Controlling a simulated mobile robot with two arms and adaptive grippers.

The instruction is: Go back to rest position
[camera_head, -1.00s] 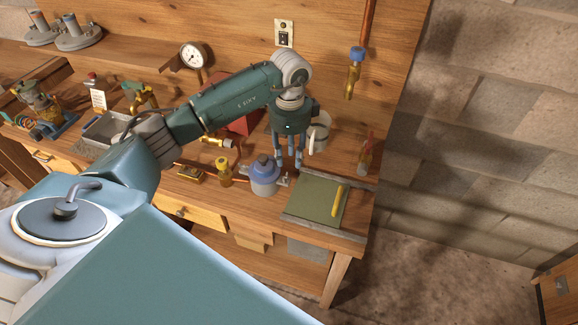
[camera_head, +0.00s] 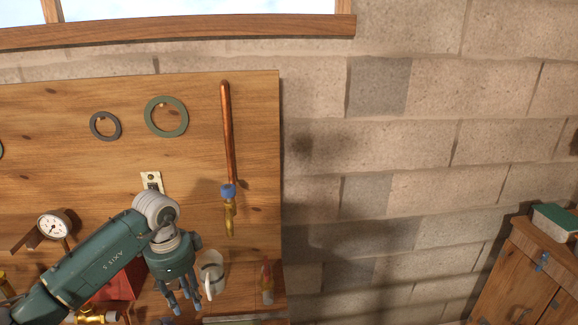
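My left arm comes in from the lower left, and my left gripper (camera_head: 180,303) points down beside a white mug (camera_head: 211,272). Its fingers look spread a little apart, with nothing seen between them. The fingertips are close to the lower edge of the view. My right gripper is not in view.
A copper pipe with a brass valve (camera_head: 229,200) is on the wooden back board (camera_head: 255,150), with a green ring (camera_head: 166,117) and a dark ring (camera_head: 105,126). A gauge (camera_head: 54,226) stands left of the arm. A small bottle (camera_head: 267,282) is right of the mug. A wooden cabinet (camera_head: 515,285) stands at the far right.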

